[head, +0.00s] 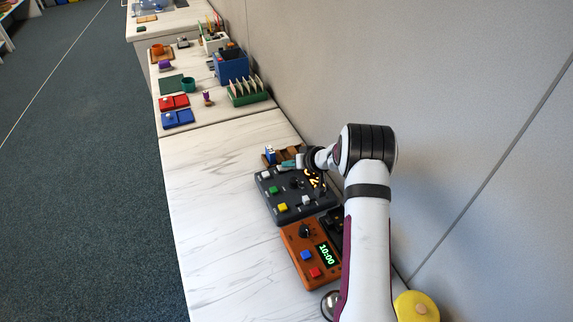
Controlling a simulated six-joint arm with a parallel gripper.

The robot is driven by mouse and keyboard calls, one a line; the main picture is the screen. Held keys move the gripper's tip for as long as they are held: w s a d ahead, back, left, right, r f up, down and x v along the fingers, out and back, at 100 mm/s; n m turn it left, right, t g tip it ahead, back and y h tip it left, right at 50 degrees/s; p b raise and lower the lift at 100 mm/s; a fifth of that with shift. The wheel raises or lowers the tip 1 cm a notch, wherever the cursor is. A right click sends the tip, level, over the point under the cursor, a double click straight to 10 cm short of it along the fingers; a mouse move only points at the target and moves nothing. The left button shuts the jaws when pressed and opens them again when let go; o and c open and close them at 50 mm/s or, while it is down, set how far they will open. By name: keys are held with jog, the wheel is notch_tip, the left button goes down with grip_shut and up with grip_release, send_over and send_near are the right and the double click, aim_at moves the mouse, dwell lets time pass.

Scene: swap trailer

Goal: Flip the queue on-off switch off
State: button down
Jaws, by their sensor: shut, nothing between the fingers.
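An orange panel (291,235) sits nearer, with a black knob, blue and red buttons and a green display reading 10:00. My arm hides its right side.
A brown wooden holder (270,156) with a small blue item stands just behind the dark panel. A grey wall (440,110) runs along the right. A yellow round object (416,306) is at the bottom right. The table's left part (210,220) is clear. Trays and boxes stand farther back.

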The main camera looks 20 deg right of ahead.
jog(key=shift+s+d+f, duration=0.2)
jog(key=shift+s+d, duration=0.05)
jog(key=shift+d, duration=0.05)
jog(key=v, duration=1.1)
jog(key=shift+a+r, duration=0.15)
jog(key=shift+r, duration=0.35)
jog(key=shift+s, duration=0.1)
jog(key=r, duration=0.1)
jog(key=w+r, duration=0.1)
jog(key=r, duration=0.1)
jog(key=shift+w+f, duration=0.1)
